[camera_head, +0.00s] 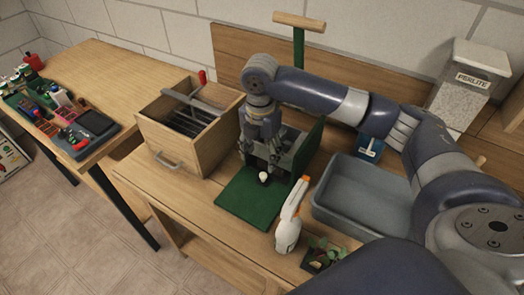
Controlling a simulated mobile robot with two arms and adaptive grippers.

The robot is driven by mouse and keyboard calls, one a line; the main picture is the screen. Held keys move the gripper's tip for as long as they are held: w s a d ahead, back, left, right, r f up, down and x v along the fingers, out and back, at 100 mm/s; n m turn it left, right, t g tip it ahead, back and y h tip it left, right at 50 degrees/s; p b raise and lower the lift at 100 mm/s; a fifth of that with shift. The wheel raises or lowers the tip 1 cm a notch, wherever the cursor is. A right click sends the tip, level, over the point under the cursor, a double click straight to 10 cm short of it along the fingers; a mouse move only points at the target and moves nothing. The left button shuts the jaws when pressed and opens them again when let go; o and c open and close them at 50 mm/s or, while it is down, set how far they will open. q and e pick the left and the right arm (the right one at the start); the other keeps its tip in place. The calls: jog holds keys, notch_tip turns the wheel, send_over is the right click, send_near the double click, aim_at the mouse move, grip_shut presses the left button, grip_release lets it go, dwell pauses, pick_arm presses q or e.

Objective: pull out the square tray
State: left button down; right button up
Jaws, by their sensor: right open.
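A green box-like rack (312,148) stands on the wooden bench, with a flat green panel (245,200) lying in front of its opening. A white knob (264,177) shows at the opening, below my gripper. Grey parts (288,158) show inside the rack, but I cannot tell which of them is the square tray, as my gripper hides much of the inside. My right gripper (262,152) points down in front of the opening, open, just above the knob; I see nothing held in it. My left gripper is not in view.
A wooden drawer box (185,150) stands left of the rack. A white spray bottle (288,230) with an orange nozzle stands close in front, right of the panel. A seedling pot (322,256) and a grey basin (340,215) lie further right. A perlite bin (462,88) stands behind.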

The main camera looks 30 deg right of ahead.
aim_at(262, 177)
jog(key=shift+d+f, duration=0.1)
jog(key=shift+f, duration=0.45)
notch_tip(262, 177, down, 9)
jog(key=shift+f+p, duration=0.1)
jog(key=shift+p, duration=0.7)
jog(key=shift+d+f, duration=0.1)
jog(key=shift+f, duration=0.1)
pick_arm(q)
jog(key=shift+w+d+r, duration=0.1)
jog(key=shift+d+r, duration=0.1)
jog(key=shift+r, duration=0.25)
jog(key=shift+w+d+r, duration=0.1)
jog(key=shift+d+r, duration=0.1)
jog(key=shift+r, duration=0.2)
pick_arm(e)
jog(key=shift+f, duration=0.2)
